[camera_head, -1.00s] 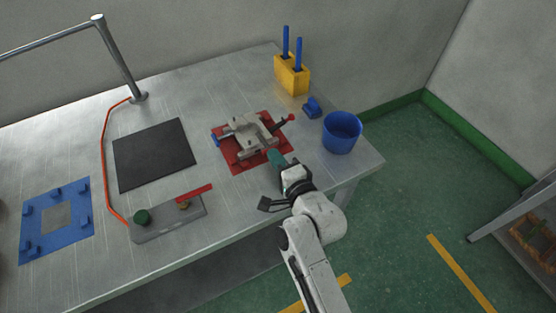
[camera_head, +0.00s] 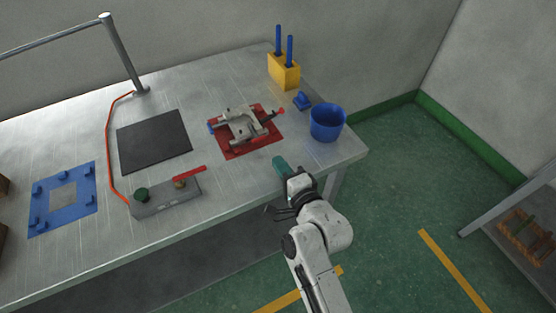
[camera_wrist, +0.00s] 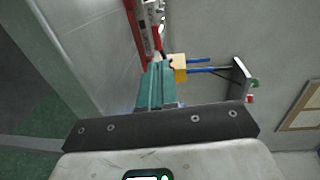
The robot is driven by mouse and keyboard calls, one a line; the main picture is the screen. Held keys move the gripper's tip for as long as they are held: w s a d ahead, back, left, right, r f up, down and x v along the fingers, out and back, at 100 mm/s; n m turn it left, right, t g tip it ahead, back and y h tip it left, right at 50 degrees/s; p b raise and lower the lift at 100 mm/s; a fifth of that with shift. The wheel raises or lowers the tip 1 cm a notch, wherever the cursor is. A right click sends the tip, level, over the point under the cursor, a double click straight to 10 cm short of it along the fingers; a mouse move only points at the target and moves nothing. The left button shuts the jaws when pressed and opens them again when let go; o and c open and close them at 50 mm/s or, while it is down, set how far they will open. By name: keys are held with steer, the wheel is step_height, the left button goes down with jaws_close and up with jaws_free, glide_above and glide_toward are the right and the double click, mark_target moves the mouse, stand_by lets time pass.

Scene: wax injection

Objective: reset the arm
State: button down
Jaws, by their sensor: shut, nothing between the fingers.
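My arm reaches up from the bottom of the head view. My gripper (camera_head: 279,163) has green fingers and is at the front right edge of the metal table. In the wrist view the green fingers (camera_wrist: 157,87) lie together with nothing between them. The gripper is apart from the grey metal clamp device (camera_head: 243,127), which sits on a red mat (camera_head: 236,154) beyond it to the left.
A blue cup (camera_head: 327,123), a small blue part (camera_head: 302,100) and a yellow holder (camera_head: 284,74) with blue sticks stand at the right. A control box (camera_head: 166,198), black mat (camera_head: 153,146) and blue frame (camera_head: 85,206) lie left.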

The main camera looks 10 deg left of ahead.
steer(key=shift+s+d, duration=0.3)
steer(key=shift+s, duration=0.05)
steer(key=s+d+f+n+g+h, duration=0.2)
steer(key=s+d+f, duration=0.15)
steer(key=d, duration=0.25)
steer(key=s+d+f+n+g+h, duration=0.2)
steer(key=s+d+f, duration=0.15)
steer(key=d, duration=0.25)
steer(key=s+d+n+g+h, duration=0.3)
steer(key=s+d+g, duration=0.1)
steer(key=s+d, duration=0.6)
steer(key=s+d+f+n+g+h, duration=0.1)
steer(key=s+d+n+g+h, duration=0.1)
steer(key=s+d, duration=0.8)
steer(key=s+n+g, duration=0.1)
steer(key=s+g, duration=0.1)
steer(key=s, duration=0.5)
steer(key=shift+s+f+n+g+h, duration=0.15)
steer(key=shift+s+n+g+h, duration=0.15)
steer(key=shift+h, duration=0.1)
